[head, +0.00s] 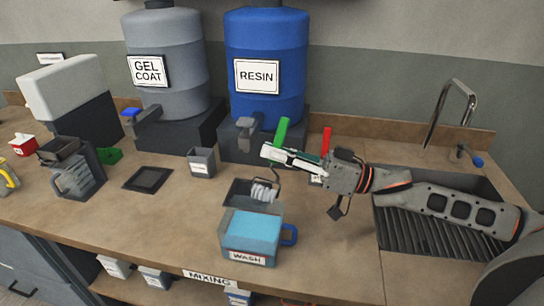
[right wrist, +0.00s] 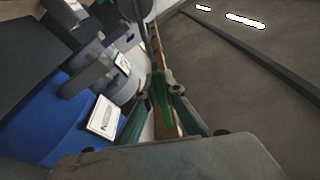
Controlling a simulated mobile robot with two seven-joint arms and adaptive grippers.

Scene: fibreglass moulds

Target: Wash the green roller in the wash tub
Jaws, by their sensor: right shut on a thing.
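My right gripper (head: 288,157) is shut on the upright green handle of the green roller (head: 282,132), above the middle of the bench. In the right wrist view the green handle (right wrist: 160,92) stands between the two fingers. The roller's wire frame runs down to a pale ribbed head, which is at a dark tray (head: 234,200); I cannot tell whether it touches the tray. The wash tub (head: 235,240), a light-blue container labelled WASH with blue liquid and a blue handle, stands just in front of the tray. My left gripper is not in view.
A red handle (head: 326,140) stands behind my right gripper. The blue RESIN drum (head: 267,45) and grey GEL COAT drum (head: 167,35) stand at the back. A grey cup (head: 202,162) is left of the tray. A sink (head: 420,235) lies right, under my arm.

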